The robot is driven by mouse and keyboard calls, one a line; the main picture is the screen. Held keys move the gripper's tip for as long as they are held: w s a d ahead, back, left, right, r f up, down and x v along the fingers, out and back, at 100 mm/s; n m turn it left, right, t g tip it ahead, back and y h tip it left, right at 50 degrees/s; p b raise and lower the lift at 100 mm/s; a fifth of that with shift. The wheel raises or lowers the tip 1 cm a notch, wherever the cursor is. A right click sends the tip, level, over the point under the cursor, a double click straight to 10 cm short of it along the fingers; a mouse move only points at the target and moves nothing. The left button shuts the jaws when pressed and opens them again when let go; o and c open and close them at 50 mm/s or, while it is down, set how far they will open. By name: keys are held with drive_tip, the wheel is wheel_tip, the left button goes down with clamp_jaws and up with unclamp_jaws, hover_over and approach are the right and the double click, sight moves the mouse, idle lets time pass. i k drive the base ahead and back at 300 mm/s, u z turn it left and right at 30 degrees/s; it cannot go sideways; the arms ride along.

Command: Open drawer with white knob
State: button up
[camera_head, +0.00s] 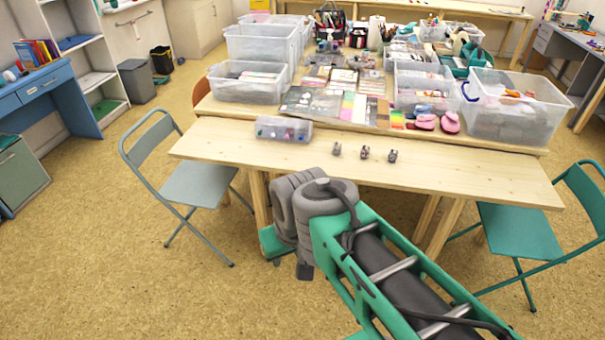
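A blue desk (85,115) stands at the far left, with blue drawer fronts (42,88) under its top. Small pale spots show on these fronts, too small for me to tell whether they are white knobs. The drawers look closed. A grey-green cabinet (20,175) stands below and left of the desk; no white knob is clear on it. My arm reaches in from the lower right, its grey joint in front of the wooden table.
A wooden table (465,180) with clear bins, pads and small stamps fills the middle. A folding chair (197,183) stands left of it, a teal one (518,232) right. Free floor (100,255) lies at lower left. A grey desk (570,50) stands far right.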

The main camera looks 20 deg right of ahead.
sight(275, 132)
drive_tip(key=u, duration=0.05)
drive_tip(key=k, duration=0.3)
drive_tip(key=u, duration=0.35)
drive_tip(key=i, duration=1.05)
drive_tip(key=z, duration=1.3)
drive_tip(key=i, duration=0.8)
drive_tip(key=z, duration=0.85)
